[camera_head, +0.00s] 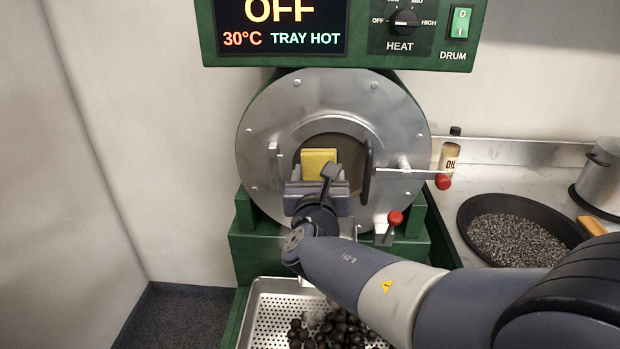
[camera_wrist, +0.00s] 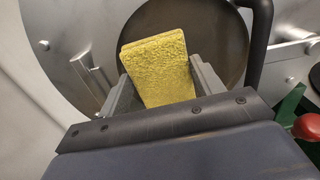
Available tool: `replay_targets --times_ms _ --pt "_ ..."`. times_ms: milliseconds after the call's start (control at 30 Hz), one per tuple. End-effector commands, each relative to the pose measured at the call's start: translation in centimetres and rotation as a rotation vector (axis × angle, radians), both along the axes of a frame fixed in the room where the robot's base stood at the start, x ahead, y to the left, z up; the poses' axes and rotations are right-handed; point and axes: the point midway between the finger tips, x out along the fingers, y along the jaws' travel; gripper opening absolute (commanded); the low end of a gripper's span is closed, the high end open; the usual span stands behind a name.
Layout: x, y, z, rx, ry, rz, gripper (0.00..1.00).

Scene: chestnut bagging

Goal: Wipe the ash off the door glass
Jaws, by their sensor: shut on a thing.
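My gripper (camera_head: 318,184) is shut on a yellow sponge (camera_head: 319,162) in front of the roaster's round metal door (camera_head: 270,110). In the wrist view the sponge (camera_wrist: 157,66) stands up between the two grey fingers, its broad yellow face showing. Behind it is the round brownish door glass (camera_wrist: 222,40), which also shows in the head view (camera_head: 345,147). The sponge and gripper hide much of the glass. I cannot tell whether the sponge touches it. The glass looks dull brown; separate ash marks are not clear.
A dark handle (camera_head: 367,172) stands beside the glass, with a red-knobbed lever (camera_head: 442,182) to the right and another red knob (camera_head: 396,217) below. A perforated tray (camera_head: 262,312) with dark chestnuts lies below.

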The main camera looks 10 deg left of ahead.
Motion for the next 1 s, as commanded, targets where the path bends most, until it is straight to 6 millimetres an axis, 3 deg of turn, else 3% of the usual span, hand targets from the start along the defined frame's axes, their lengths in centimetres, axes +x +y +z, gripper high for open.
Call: replay_targets --times_ms 200,500,1000 --pt "0.3 -2.1 -0.2 0.002 -0.003 -0.005 0.45" --pt "0.2 -2.7 -0.1 0.002 -0.002 -0.004 0.45" --pt "-0.2 0.7 0.1 0.001 0.000 -0.001 0.45"
